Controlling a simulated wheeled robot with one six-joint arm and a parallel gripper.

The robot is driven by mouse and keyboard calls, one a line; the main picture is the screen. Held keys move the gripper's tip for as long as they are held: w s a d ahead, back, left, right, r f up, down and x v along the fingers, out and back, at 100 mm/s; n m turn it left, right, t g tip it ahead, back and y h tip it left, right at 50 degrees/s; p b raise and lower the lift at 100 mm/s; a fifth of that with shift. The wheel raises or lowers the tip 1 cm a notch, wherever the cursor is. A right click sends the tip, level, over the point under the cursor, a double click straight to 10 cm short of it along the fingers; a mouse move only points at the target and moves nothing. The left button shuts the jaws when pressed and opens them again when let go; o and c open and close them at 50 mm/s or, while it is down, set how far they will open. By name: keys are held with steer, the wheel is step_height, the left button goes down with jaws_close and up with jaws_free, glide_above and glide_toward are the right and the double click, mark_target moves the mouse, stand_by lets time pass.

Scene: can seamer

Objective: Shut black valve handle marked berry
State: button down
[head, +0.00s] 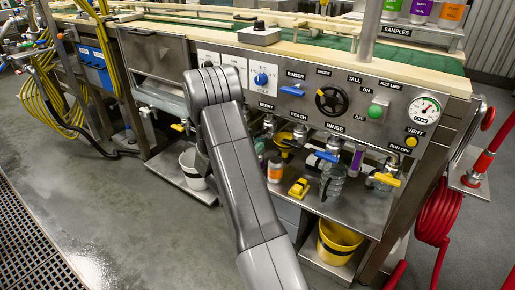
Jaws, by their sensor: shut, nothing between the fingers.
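A small black label (267,107) under the left part of the control panel seems to read BERRY, though its letters are blurred. A tap (269,122) sits just below it, close to the right of my arm. The handle there is too small and dark for me to tell which way it is turned. My grey arm rises from the bottom edge, bends at the top left of the panel and comes down behind itself. My gripper is hidden behind the arm, so its fingers do not show.
The peach tap (299,131) and rinse tap (334,144) stand to the right. A blue rinser lever (292,91) and a black handwheel (332,100) project from the panel. Bottles and a yellow toy-like item (299,188) sit on the shelf below. A red hose (437,215) hangs at right.

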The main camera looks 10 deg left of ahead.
steer(key=v, duration=0.6)
stand_by(0.3)
